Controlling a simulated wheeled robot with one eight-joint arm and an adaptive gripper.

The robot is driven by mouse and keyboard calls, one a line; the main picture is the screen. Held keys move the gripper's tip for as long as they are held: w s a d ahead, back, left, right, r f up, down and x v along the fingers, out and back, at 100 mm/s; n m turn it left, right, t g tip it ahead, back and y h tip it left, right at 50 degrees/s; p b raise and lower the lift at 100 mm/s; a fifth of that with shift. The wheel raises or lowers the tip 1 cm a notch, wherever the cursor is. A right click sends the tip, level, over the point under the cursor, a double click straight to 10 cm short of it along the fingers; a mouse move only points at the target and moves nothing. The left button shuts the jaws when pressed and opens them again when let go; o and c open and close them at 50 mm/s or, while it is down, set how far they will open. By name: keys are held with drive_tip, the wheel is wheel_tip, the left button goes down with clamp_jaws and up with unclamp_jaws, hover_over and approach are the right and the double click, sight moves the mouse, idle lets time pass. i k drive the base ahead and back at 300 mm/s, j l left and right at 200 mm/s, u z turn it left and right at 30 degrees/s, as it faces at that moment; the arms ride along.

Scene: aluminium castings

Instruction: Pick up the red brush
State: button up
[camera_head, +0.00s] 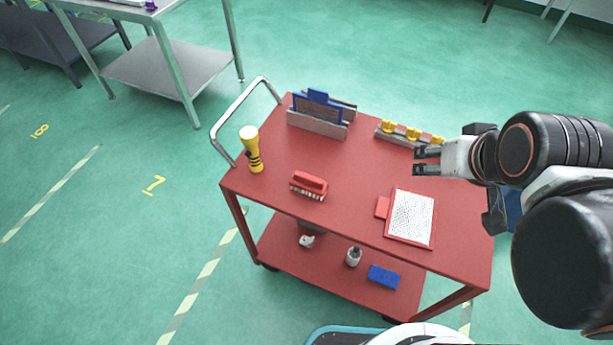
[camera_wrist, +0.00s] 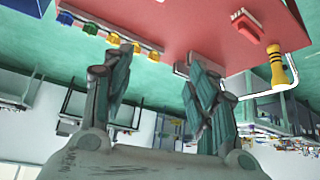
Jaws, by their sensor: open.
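The red brush (camera_head: 308,185) lies on the top of the red cart (camera_head: 345,160), near its front left edge, with pale bristles facing down. It also shows in the wrist view (camera_wrist: 246,25) near the top right. My gripper (camera_head: 420,160) is open and empty above the right part of the cart, well to the right of the brush. In the wrist view my gripper's two fingers (camera_wrist: 158,58) are spread apart with nothing between them.
A yellow flashlight-like object (camera_head: 253,150) stands left of the brush. A grey holder with a blue piece (camera_head: 318,112) is behind it. A yellow-knobbed rack (camera_head: 405,133) and a red-framed white mesh panel (camera_head: 411,217) are to the right. The cart has a metal handle (camera_head: 235,110).

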sight(315, 186)
drive_tip(key=j+u, duration=0.7)
drive_tip(key=i+j+u, duration=0.2)
drive_tip(key=j+u, duration=0.15)
drive_tip(key=j, duration=0.15)
drive_tip(key=i+l+u, duration=0.2)
drive_tip(key=k+j+z, duration=0.25)
